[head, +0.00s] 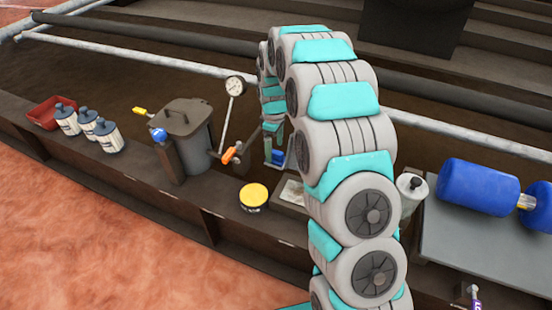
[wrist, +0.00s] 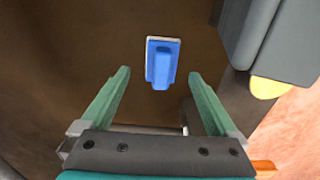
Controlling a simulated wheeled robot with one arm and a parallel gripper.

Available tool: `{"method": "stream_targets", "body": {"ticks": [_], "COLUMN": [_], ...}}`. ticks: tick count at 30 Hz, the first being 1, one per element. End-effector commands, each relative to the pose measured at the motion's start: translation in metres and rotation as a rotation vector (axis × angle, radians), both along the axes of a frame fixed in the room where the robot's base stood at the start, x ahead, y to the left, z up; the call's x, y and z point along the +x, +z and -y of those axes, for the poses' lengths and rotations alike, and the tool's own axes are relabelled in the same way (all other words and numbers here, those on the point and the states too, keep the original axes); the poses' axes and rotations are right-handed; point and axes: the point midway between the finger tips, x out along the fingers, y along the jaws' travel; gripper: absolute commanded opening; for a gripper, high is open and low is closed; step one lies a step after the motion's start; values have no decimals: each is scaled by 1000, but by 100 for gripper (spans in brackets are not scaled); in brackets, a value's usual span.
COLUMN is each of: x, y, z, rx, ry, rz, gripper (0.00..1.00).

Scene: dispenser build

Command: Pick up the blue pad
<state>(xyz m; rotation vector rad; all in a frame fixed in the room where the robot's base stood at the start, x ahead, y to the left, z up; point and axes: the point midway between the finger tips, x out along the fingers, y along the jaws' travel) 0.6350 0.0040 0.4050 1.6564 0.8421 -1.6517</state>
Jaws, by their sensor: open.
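The blue pad (wrist: 162,63) shows in the wrist view as a small blue block with a raised grip on a pale-edged backing, against a brown surface. My gripper (wrist: 160,77) is open, with its two green fingers apart. In the picture the pad lies between and a little beyond the fingertips, with nothing held. The distance left between them is hard to judge. In the head view a small blue patch (head: 278,157), likely the pad, shows beside the gripper's end, partly hidden by my arm.
A grey lidded bin (head: 187,125) and a dial gauge (head: 235,87) stand left of my gripper. A yellow tin (head: 254,196) is on the front ledge. White bottles (head: 86,122) and a red tray (head: 46,113) are far left. A blue cylinder (head: 478,187) lies right.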

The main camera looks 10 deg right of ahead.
Motion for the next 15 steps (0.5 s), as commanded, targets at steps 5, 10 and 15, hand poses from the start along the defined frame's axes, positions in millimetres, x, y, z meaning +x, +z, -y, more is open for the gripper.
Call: {"method": "stream_targets", "body": {"ticks": [5,10,15], "x": [-6,-5,-5], "y": [-28,-42,-42], "z": [4,3,3], "rx": [-1,0,1], "ry": [-1,-1,-1], "rz": [-9,-5,-3], "gripper": [95,95,95]}}
